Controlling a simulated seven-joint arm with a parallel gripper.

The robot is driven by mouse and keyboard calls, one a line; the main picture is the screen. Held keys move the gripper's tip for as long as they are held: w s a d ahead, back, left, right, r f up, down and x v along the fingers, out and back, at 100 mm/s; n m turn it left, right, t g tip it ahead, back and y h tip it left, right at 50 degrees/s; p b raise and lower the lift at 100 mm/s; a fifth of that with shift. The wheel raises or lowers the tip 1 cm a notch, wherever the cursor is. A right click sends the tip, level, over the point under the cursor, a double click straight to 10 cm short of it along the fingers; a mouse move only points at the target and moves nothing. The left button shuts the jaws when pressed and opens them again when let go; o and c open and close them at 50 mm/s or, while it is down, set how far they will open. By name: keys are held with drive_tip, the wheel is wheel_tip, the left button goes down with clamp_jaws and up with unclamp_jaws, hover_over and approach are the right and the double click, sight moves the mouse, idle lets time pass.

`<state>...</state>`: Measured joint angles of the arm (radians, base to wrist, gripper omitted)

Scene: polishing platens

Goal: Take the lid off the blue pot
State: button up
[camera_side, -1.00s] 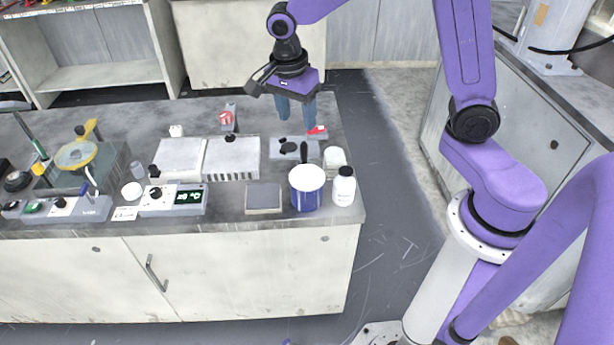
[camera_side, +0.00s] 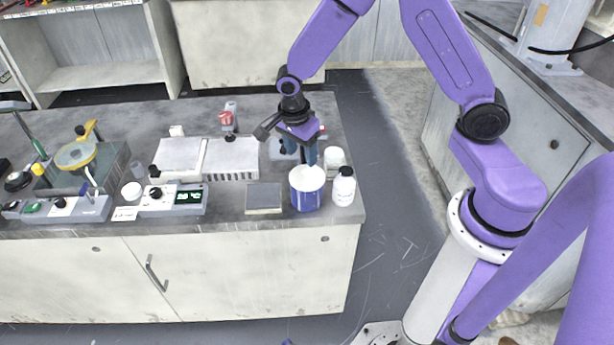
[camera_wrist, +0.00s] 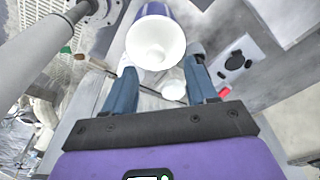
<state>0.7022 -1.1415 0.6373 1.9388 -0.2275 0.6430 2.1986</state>
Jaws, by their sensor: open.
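The blue pot (camera_side: 306,196) stands upright near the counter's front right corner. Its round top is white, and I cannot tell a lid from an open mouth there. The pot (camera_wrist: 153,10) also shows at the top of the wrist view, its white round end (camera_wrist: 155,42) toward the camera. My gripper (camera_side: 308,160) points down just above and behind the pot's top in the side view, partly hiding that area. In the wrist view my gripper (camera_wrist: 162,78) has its two blue fingers wide apart, with nothing clamped between them.
A white bottle with a black cap (camera_side: 344,187) stands close to the pot's right. A white jar (camera_side: 334,160) is behind it. A flat square plate (camera_side: 264,198) lies to the left, and a white hotplate-like unit (camera_side: 231,157) is farther left. A grey panel (camera_side: 280,149) lies behind.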

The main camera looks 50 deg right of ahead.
sight(307, 169)
drive_tip(key=shift+s+d+f, duration=0.1)
drive_tip(key=shift+d+f, duration=0.1)
drive_tip(key=shift+f, duration=0.7)
drive_tip(key=shift+s+d+f, duration=0.15)
drive_tip(key=shift+f, duration=0.7)
drive_tip(key=shift+s+d+f, duration=0.1)
drive_tip(key=shift+d+f, duration=0.1)
drive_tip(key=shift+f, duration=0.7)
clamp_jaws()
